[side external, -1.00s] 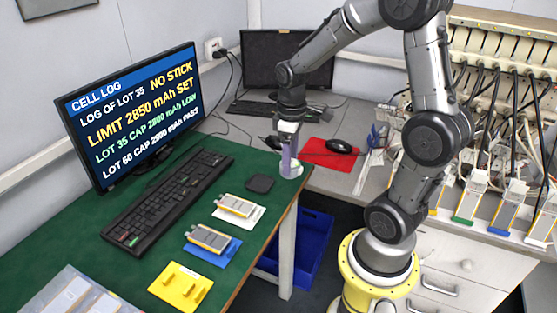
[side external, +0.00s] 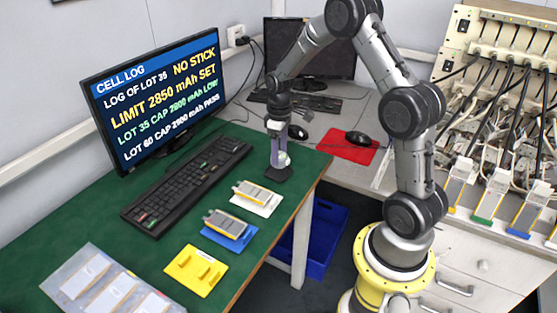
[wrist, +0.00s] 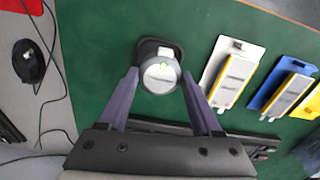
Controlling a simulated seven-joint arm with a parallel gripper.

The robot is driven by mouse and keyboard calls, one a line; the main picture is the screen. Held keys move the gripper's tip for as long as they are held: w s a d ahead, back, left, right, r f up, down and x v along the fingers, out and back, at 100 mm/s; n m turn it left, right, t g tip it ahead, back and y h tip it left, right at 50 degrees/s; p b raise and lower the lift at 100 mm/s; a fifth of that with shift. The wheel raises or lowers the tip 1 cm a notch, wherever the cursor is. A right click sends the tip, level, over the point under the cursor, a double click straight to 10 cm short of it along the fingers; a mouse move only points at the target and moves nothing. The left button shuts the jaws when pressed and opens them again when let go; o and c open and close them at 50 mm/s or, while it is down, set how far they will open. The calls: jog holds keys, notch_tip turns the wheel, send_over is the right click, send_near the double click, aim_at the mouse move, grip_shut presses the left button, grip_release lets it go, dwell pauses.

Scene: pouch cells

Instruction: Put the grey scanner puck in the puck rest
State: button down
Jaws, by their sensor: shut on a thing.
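The grey scanner puck (wrist: 160,76) is a round disc with a pale top and a small green mark. My gripper (wrist: 160,82) is shut on it, one purple finger on each side. In the side view, the puck (side external: 283,160) shows low between the fingers of my gripper (side external: 279,157). In the wrist view, the puck partly covers the rest (wrist: 170,45). I cannot tell whether the puck touches it.
A white pad (side external: 256,206) and a blue pad (side external: 225,239), each with a pouch cell, lie nearby, with a yellow holder (side external: 196,268) in front. A keyboard (side external: 187,183) lies left of the rest. The table edge is close on the right.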

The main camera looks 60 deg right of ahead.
jog(key=shift+w+d+f, duration=0.1)
jog(key=shift+w+f, duration=0.1)
jog(key=shift+f, duration=0.05)
jog(key=shift+w+f, duration=0.1)
jog(key=shift+f, duration=1.5)
jog(key=shift+c, duration=0.3)
grip_release()
jog(key=shift+f, duration=0.15)
